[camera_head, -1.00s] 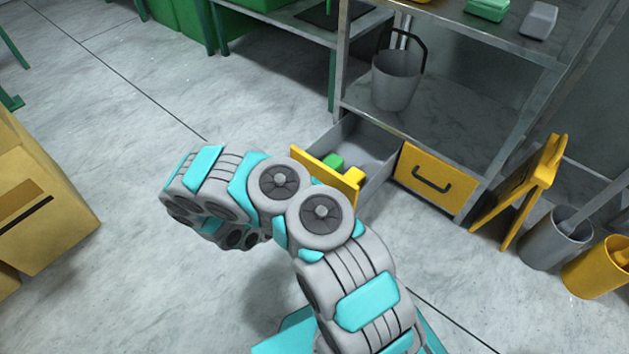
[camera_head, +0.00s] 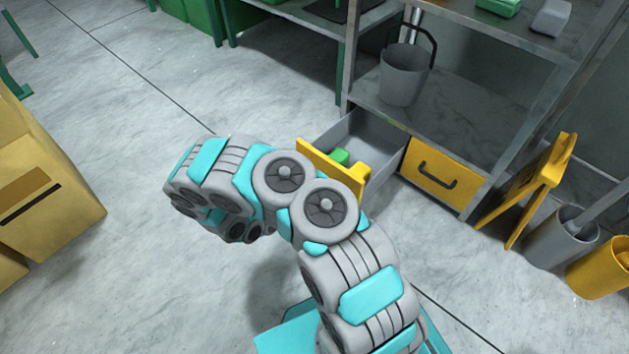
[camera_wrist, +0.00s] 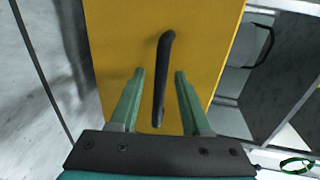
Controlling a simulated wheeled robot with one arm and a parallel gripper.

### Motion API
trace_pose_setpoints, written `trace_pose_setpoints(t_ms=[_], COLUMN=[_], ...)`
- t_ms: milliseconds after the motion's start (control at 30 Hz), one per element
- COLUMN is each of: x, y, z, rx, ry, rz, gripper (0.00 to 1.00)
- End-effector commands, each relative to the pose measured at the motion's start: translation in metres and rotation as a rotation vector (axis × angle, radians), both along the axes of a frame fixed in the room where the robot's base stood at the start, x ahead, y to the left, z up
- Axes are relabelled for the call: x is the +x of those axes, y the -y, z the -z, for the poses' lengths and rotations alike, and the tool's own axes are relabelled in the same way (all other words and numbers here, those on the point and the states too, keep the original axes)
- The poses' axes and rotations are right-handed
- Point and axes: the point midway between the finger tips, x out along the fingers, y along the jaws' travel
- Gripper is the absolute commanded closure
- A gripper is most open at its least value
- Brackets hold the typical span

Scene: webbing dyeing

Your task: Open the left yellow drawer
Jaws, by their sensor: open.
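The left yellow drawer (camera_head: 318,160) is pulled out from the shelf unit in the head view. In the head view my arm hides the gripper and part of the drawer front.
The right yellow drawer (camera_head: 441,172) is shut. A grey bucket (camera_head: 403,80) stands on the shelf above. A yellow floor sign (camera_head: 530,185) and bins (camera_head: 560,236) stand at the right. Cardboard boxes (camera_head: 45,190) stand at the left. The floor between is clear.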

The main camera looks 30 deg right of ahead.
Motion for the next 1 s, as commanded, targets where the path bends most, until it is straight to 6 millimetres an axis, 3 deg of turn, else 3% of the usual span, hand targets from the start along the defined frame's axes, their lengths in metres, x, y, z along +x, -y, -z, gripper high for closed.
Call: trace_pose_setpoints(t_ms=[500,1000], x=[-0.024,-0.028], y=[-0.061,-0.067], z=[-0.014,-0.015], rx=[-0.001,0.0], ry=[0.001,0.0], rz=[-0.003,-0.001], gripper=[0.53,0.53])
